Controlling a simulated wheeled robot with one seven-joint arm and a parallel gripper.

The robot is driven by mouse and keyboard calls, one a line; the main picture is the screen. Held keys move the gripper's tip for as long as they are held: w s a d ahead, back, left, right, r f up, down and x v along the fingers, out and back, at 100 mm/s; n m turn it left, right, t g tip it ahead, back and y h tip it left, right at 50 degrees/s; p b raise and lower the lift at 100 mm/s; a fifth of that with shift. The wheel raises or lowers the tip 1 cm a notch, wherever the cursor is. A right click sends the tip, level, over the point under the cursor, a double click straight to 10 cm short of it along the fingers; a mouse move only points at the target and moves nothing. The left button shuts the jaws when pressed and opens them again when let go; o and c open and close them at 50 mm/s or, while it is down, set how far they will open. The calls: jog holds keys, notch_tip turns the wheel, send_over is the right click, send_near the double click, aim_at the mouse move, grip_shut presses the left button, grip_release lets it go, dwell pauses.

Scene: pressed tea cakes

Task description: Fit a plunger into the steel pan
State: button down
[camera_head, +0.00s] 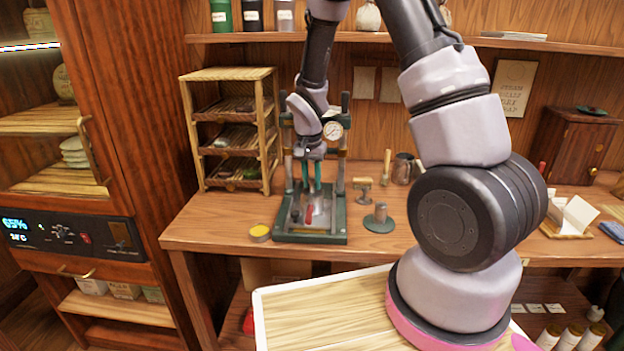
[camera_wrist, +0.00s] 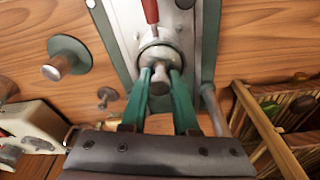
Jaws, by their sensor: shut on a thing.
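My gripper (camera_head: 311,187) reaches down between the posts of the green press (camera_head: 338,221). In the wrist view, its two green fingers (camera_wrist: 160,82) are shut on the steel knob of a plunger (camera_wrist: 159,74). Below the knob is a round steel rim, which looks like the steel pan (camera_wrist: 146,47); a red handle (camera_wrist: 150,11) points from it toward the press front, and it also shows in the head view (camera_head: 309,213). The fingers and knob hide part of the pan, and I cannot tell whether the plunger sits inside it.
A green disc with a steel knob (camera_head: 379,218) stands on the table right of the press. A yellow-topped tin (camera_head: 260,233) is at the front left. A wooden rack (camera_head: 190,130) stands behind left. Small tools and a metal cup (camera_head: 402,168) stand behind right.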

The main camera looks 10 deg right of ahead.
jog(key=c, duration=0.6)
grip_release()
jog(key=s+d+r+t+y, duration=0.15)
jog(key=s+r, duration=0.35)
jog(key=r, duration=0.8)
jog(key=s+d+r+t+y, duration=0.1)
jog(key=s+d+r, duration=0.3)
jog(key=r, duration=0.9)
jog(key=s+r+t, duration=0.1)
jog(key=s+r, duration=0.1)
jog(key=s, duration=0.2)
jog(key=s+r+n+t, duration=0.1)
jog(key=s+r, duration=0.2)
jog(key=s, duration=0.2)
jog(key=s+r+n+t, duration=0.1)
jog(key=s+r, duration=0.1)
jog(key=s, duration=0.2)
jog(key=shift+s+d+r+y, duration=0.15)
jog(key=shift+s+y, duration=0.05)
jog(key=shift+y, duration=0.05)
